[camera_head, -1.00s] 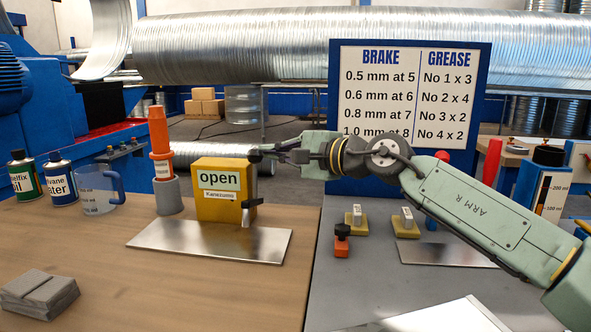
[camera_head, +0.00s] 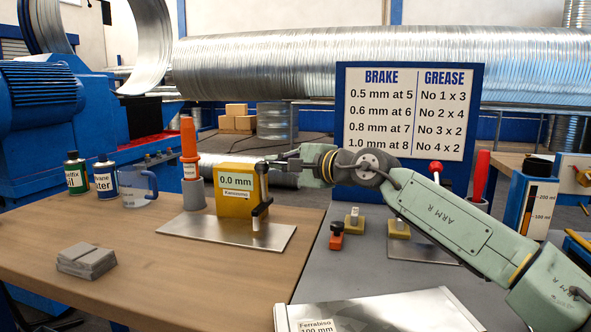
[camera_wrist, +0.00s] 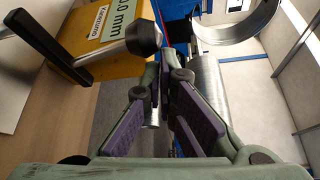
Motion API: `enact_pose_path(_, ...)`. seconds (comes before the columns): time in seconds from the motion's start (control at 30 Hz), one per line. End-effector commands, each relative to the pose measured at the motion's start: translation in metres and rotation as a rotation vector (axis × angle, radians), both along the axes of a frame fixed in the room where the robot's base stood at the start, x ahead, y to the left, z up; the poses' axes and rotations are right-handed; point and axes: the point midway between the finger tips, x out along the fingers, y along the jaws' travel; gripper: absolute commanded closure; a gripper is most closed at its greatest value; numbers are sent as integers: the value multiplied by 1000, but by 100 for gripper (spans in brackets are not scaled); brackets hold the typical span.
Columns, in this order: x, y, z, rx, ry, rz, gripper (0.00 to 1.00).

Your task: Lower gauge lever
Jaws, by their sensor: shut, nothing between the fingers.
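The yellow gauge (camera_head: 233,204) stands on a metal sheet (camera_head: 190,232) on the wooden bench; its display reads 0.0 mm. In the wrist view the lever's black knob (camera_wrist: 143,38) sits on a metal rod, left of and close to my fingertips. My gripper (camera_head: 272,164) is shut and empty, at the height of the gauge's top, by the lever's upper end. In the wrist view the fingers (camera_wrist: 163,80) are together; I cannot tell whether they touch the knob.
Grey blocks (camera_head: 86,260) lie at the front left. A sign board (camera_head: 410,66) stands behind my arm. The wooden bench front is mostly clear.

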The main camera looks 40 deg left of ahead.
Motion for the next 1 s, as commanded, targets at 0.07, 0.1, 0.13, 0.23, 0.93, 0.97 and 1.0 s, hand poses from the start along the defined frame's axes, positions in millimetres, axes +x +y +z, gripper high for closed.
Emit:
enact_pose_path(0.07, 0, 2, -1, -1, 0, 0, 100)
enact_pose_path(0.1, 0, 2, -1, -1, 0, 0, 100)
enact_pose_path(0.13, 0, 2, -1, -1, 0, 0, 100)
enact_pose_path(0.23, 0, 3, -1, -1, 0, 0, 100)
enact_pose_path(0.93, 0, -52, 5, 2, 3, -3, 100)
enact_pose_path(0.97, -1, -59, 6, 1, 3, -2, 100)
enact_pose_path(1.0, -1, -67, 7, 2, 3, -3, 100)
